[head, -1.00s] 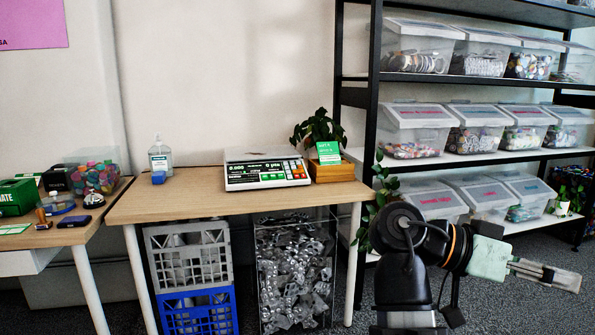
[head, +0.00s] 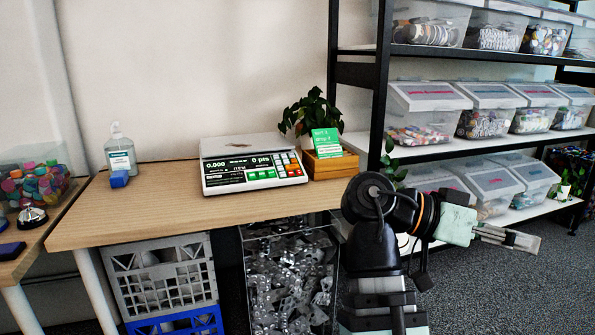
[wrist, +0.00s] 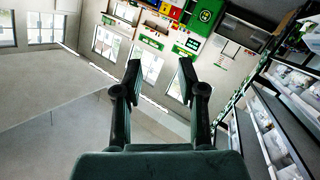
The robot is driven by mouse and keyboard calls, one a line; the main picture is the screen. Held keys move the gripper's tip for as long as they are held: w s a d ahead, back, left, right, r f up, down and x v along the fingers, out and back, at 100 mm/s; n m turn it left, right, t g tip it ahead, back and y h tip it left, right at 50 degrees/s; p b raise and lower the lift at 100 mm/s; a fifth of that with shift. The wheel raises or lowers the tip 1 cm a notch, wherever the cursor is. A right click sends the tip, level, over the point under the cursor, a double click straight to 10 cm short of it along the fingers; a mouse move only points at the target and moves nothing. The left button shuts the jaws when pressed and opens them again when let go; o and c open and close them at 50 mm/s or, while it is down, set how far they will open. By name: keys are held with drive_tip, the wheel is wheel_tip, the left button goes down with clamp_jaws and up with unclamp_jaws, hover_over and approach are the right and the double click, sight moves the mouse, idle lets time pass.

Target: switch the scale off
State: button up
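The scale (head: 252,165) stands on the wooden table in the head view, against the wall. Its black display reads 0.000 and 0 pts, so it is lit. Green, white and orange keys line the front right of its panel. My gripper (head: 510,238) is at the right, in front of the shelving, well away from the scale and pointing right. In the wrist view my gripper (wrist: 160,75) has its two fingers apart with nothing between them. The scale does not show in the wrist view.
Crates (head: 165,275) are under the table (head: 150,210). Shelving with clear bins (head: 425,112) stands at the right.

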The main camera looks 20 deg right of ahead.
clamp_jaws()
idle(1.4)
